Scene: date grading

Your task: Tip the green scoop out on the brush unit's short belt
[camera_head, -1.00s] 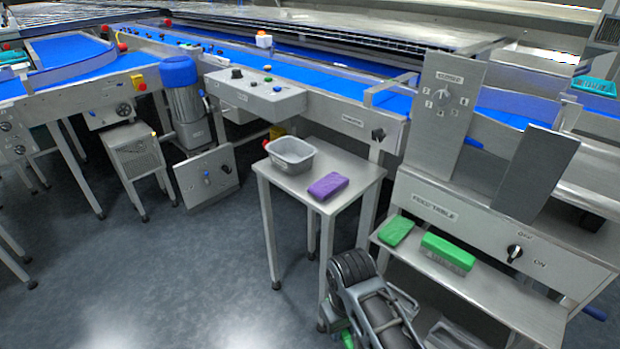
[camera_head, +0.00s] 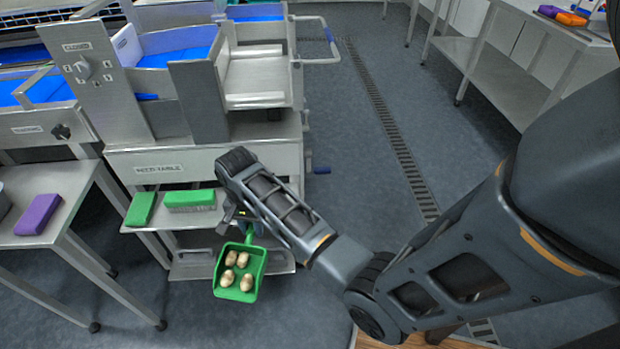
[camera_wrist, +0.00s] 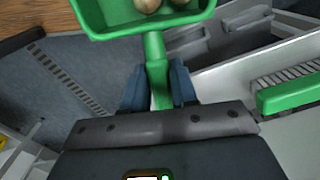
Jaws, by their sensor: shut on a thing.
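The green scoop (camera_head: 262,268) hangs below my gripper (camera_head: 243,226) in the head view, in front of the feed table unit. Several brown dates (camera_head: 232,258) lie in its pan. My gripper is shut on the scoop's handle. In the wrist view the fingers (camera_wrist: 158,88) close on both sides of the handle, and the pan (camera_wrist: 108,18) shows beyond them, partly cut off. A short blue belt (camera_head: 180,45) shows at the top of the feed table unit, partly hidden by steel panels. I cannot tell if it is the brush unit's.
A dial panel (camera_head: 92,85) and a narrower steel plate (camera_head: 198,100) stand up before the blue belt.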

